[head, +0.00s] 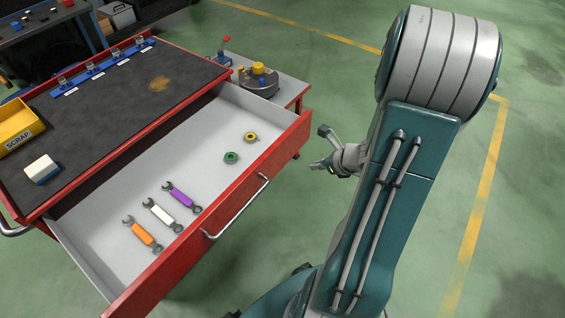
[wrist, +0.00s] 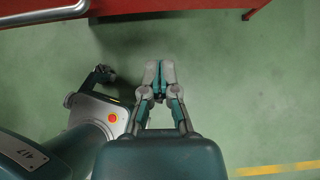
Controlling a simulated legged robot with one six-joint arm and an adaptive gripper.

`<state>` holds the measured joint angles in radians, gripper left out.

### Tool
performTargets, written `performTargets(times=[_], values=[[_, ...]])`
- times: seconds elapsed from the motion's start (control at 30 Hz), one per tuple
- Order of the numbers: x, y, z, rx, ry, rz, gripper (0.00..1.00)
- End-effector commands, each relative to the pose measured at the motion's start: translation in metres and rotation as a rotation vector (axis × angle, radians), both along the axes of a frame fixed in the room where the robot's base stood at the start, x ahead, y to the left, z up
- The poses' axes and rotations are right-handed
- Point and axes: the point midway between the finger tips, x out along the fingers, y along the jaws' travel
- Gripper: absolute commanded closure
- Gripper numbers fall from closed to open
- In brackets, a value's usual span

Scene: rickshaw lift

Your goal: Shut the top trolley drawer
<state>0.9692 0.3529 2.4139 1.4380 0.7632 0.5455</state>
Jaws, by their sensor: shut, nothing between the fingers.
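The red trolley's top drawer (head: 228,200) stands pulled well out in the head view, with its grey inside showing. A silver bar handle (head: 237,212) is on its red front. In the wrist view, part of the handle (wrist: 42,15) and the red drawer front (wrist: 130,17) cross the top edge. My gripper (head: 318,149) is to the right of the drawer front in the head view, apart from it. In the wrist view my gripper (wrist: 160,66) has its fingers together, empty, over the green floor and below the red front.
Orange, white and purple wrenches (head: 162,216) and green and yellow rings (head: 231,158) lie in the drawer. A yellow scrap bin (head: 18,127) and a white block (head: 41,168) sit on the trolley top (head: 110,110). The floor right of the drawer is clear around my arm.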

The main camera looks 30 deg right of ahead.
Motion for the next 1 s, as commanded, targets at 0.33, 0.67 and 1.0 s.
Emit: performTargets(times=[0.33, 0.67, 1.0], values=[[0.037, 0.016, -0.039, -0.001, 0.004, 0.01, 1.0], [0.08, 0.031, -0.068, -0.007, -0.001, 0.013, 1.0], [0.103, 0.039, -0.067, -0.006, -0.001, 0.008, 1.0]])
